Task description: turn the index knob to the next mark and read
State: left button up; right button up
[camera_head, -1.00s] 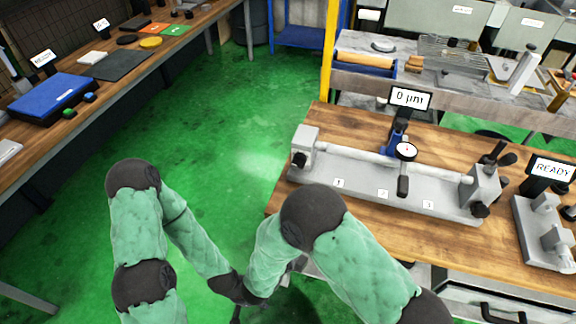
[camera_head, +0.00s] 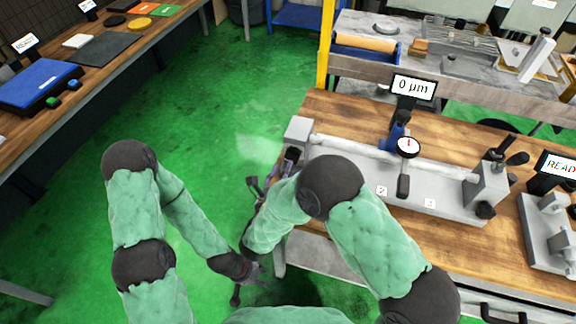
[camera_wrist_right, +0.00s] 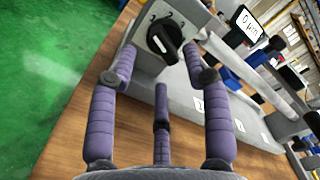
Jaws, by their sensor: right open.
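The index knob (camera_wrist_right: 166,42) is black, on the grey end block of the grinder fixture (camera_head: 440,197), with small number marks around it. Its pointer direction is not clear. In the wrist view my right gripper (camera_wrist_right: 160,68) is open and empty, with two purple fingers on either side of the knob and a third below; I cannot tell if they touch it. In the head view the right gripper (camera_head: 270,180) is beside the block's left end, partly behind my arm. The display (camera_head: 413,87) reads 0 µm. My left gripper (camera_head: 246,280) hangs low over the floor, its fingers unclear.
A round dial gauge (camera_head: 408,147) stands at the middle of the fixture. A side bench with a blue box (camera_head: 38,86) is at left. Green floor lies open between.

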aim_at(292, 157)
jog(key=shift+b+x, duration=0.35)
jog(key=shift+x, duration=1.45)
grip_shut()
